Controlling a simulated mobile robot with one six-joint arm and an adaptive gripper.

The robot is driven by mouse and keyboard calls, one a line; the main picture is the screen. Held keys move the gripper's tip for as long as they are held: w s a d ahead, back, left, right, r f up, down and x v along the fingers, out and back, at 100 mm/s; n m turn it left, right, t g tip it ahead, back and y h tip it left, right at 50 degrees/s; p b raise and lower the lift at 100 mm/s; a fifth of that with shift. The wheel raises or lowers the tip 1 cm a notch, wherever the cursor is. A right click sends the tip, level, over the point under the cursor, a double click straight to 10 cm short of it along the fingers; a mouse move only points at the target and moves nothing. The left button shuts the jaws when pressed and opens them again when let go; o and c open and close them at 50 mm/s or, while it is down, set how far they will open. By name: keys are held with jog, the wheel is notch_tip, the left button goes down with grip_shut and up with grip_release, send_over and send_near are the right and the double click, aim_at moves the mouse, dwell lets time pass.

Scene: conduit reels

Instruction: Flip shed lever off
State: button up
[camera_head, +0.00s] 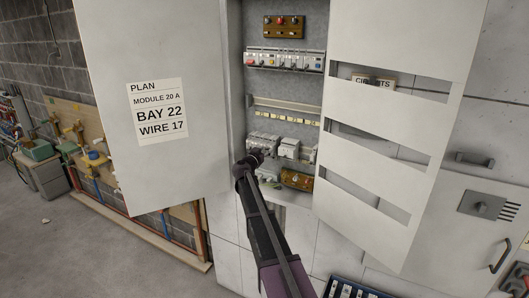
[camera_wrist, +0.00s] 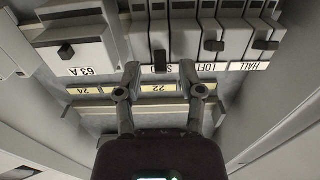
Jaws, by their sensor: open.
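I cannot tell whether a finger touches the module. The loft lever (camera_wrist: 214,45) and hall lever (camera_wrist: 266,44) are to the right. The shed lever sits lower in the picture than both. In the head view, my gripper (camera_head: 252,158) is at the cabinet's lower module row (camera_head: 263,141).
A large 63 A switch (camera_wrist: 78,48) is left of the fingers. Numbered tags (camera_wrist: 85,91) run along the rail below. The open cabinet has a left door (camera_head: 150,60) with a plan sheet (camera_head: 158,111) and a slotted right panel (camera_head: 385,150). A brown part (camera_head: 297,180) is below the row.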

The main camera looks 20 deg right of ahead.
jog(key=shift+a, duration=0.1)
grip_shut()
